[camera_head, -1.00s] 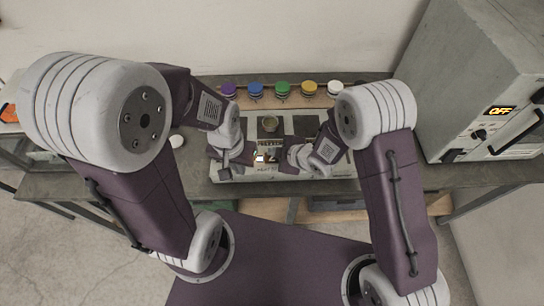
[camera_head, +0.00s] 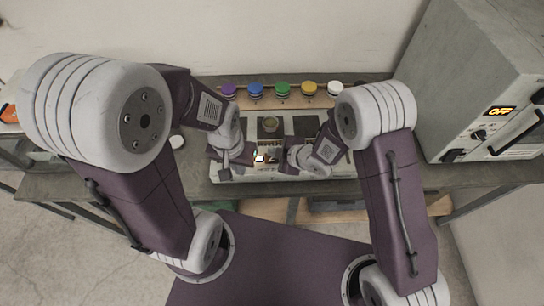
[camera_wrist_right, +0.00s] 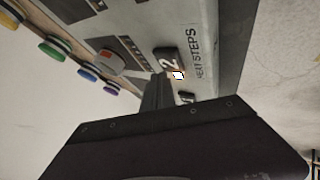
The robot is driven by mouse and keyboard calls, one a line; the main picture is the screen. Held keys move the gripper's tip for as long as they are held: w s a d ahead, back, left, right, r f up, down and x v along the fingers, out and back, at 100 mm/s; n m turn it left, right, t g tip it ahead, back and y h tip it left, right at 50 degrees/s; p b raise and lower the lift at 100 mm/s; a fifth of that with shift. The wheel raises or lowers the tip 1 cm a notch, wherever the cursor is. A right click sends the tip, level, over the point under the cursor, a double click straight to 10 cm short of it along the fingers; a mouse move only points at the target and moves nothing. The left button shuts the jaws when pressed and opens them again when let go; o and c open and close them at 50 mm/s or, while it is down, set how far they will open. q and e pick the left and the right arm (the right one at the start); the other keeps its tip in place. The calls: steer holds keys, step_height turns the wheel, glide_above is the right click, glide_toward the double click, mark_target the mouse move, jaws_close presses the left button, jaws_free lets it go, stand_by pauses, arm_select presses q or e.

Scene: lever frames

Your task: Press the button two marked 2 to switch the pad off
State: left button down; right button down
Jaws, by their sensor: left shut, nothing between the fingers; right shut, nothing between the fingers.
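The pale grey pad (camera_head: 342,168) lies on the bench, partly hidden by my grippers. In the right wrist view, the dark button marked 2 (camera_wrist_right: 168,61) stands beside the printed words "HEAT STEPS" (camera_wrist_right: 197,52). A small bright white spot (camera_wrist_right: 178,75) shows at its edge, and another dark button (camera_wrist_right: 186,97) is nearby. My right gripper (camera_wrist_right: 157,82) is shut and empty, its tips very close to button 2; I cannot tell whether they touch. In the head view it (camera_head: 277,160) comes over the buttons from the right. My left gripper (camera_head: 224,172) is shut and empty at the pad's left end.
A row of coloured round knobs, including a green one (camera_head: 282,89), runs along the back. A round knob (camera_head: 269,125) sits on the pad between dark squares. A grey oven-like box (camera_head: 470,80) with a display reading OFF (camera_head: 500,111) stands at right. A white disc (camera_head: 177,141) lies left.

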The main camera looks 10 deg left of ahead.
mark_target(274, 159)
stand_by(0.4)
steer(key=shift+f+b, duration=0.45)
steer(key=shift+f+b, duration=0.25)
steer(key=shift+b, duration=0.05)
steer(key=shift+r, duration=0.1)
stand_by(0.3)
steer(key=shift+r+p, duration=0.55)
steer(key=shift+r, duration=0.1)
step_height(274, 159, up, 6)
steer(key=p, duration=0.5)
